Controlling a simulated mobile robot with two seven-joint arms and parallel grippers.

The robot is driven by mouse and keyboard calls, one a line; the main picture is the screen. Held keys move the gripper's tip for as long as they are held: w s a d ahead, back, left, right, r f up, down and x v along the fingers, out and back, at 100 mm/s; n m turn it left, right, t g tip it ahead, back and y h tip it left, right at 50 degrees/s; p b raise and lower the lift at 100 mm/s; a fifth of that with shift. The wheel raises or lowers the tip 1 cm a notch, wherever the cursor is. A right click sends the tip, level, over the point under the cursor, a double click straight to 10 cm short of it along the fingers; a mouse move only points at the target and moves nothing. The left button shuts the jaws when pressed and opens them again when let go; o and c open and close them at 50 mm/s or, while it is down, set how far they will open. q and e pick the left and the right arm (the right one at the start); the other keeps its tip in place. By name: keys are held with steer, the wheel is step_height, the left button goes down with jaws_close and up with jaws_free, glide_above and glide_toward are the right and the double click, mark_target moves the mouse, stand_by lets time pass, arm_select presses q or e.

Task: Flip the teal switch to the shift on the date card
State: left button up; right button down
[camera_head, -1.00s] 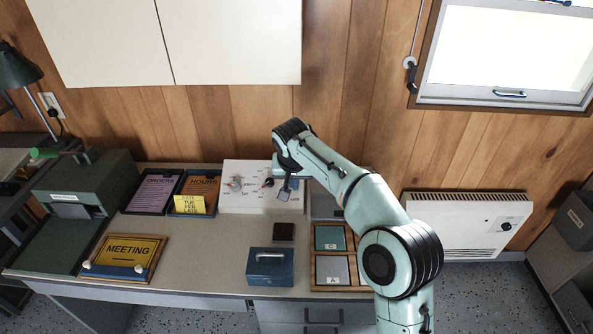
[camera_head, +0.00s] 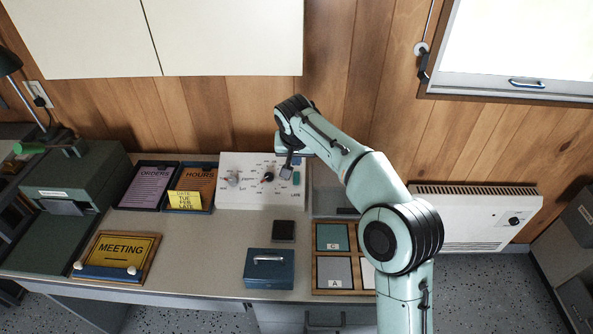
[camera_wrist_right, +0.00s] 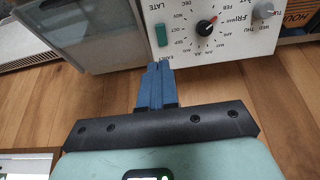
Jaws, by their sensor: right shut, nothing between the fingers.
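The white panel (camera_head: 252,198) stands at the back of the desk against the wall. It has a teal switch (camera_head: 296,178) at its right, with LATE printed below; the switch also shows in the right wrist view (camera_wrist_right: 161,36), between the LATE and EARLY labels. I cannot tell which way it is tipped. The yellow date card (camera_head: 186,201) reads DATE, TUE, FEB, LATE. My right gripper (camera_head: 288,172) is shut and empty beside the panel; in the wrist view its blue fingertips (camera_wrist_right: 159,66) are near the EARLY label, seemingly apart from the switch. My left gripper is out of view.
On the desk are the HOURS tray (camera_head: 201,180), ORDERS tray (camera_head: 150,186), MEETING sign (camera_head: 119,251), blue cash box (camera_head: 269,269) and wooden tile tray (camera_head: 335,292).

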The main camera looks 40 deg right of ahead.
mark_target(297, 180)
arm_select(q)
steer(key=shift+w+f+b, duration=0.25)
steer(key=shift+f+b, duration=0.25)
steer(key=shift+b, duration=0.1)
arm_select(e)
steer(key=x, duration=1.3)
steer(key=shift+f, duration=0.35)
